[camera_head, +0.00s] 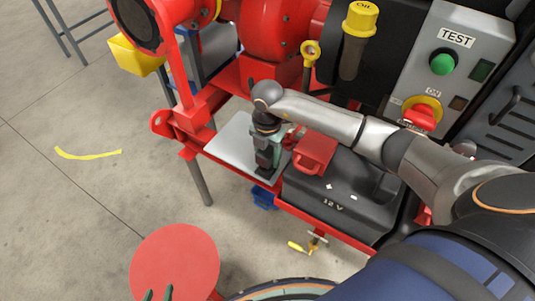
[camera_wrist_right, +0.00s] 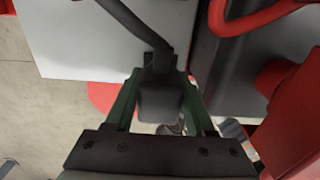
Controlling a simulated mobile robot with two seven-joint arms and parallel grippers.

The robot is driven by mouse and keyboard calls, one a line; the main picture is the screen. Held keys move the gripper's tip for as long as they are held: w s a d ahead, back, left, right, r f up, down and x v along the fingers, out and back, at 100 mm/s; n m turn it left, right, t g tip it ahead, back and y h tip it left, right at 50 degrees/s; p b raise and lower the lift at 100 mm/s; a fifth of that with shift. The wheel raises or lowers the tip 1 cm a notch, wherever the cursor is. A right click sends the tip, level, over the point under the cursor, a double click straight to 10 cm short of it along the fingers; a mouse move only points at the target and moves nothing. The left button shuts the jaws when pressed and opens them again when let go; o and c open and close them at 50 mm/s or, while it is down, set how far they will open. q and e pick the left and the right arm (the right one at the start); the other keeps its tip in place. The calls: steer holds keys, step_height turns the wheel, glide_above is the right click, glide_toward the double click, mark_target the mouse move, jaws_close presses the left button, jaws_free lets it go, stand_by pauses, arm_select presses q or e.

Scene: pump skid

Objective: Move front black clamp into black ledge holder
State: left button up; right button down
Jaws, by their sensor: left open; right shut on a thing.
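My right gripper (camera_head: 268,160) reaches in from the right and points down over the grey ledge plate (camera_head: 232,138). In the right wrist view, the green fingers of my right gripper (camera_wrist_right: 160,110) are shut on a dark block with a curved black bar, the black clamp (camera_wrist_right: 160,92). The clamp is in front of the pale plate's edge; I cannot tell whether it touches the plate. In the head view the gripper mostly hides it. My left gripper (camera_head: 158,294) shows only its green fingertips, apart and empty, over a red round top. I cannot make out the black holder clearly.
A black 12 V battery (camera_head: 340,198) with a red terminal cover (camera_head: 315,153) stands right of the plate. A blue holder (camera_head: 264,197) and a yellow-handled clamp (camera_head: 301,246) are below the red frame. The red round top (camera_head: 175,257) is at the bottom. Floor at left is mostly clear.

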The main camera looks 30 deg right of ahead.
arm_select(q)
steer(key=shift+w+f+b, duration=0.2)
steer(key=shift+f+b, duration=0.55)
arm_select(e)
steer(key=shift+f, duration=1.2)
steer(key=shift+c, duration=0.9)
jaws_free()
arm_select(q)
steer(key=shift+s, duration=0.1)
arm_select(e)
step_height(320, 180, up, 3)
steer(key=shift+r, duration=0.15)
arm_select(q)
steer(key=shift+d+r+p, duration=0.2)
steer(key=shift+r+p, duration=0.3)
steer(key=shift+r, duration=0.05)
arm_select(e)
step_height(320, 180, up, 9)
steer(key=shift+r, duration=0.15)
arm_select(q)
steer(key=shift+r, duration=0.1)
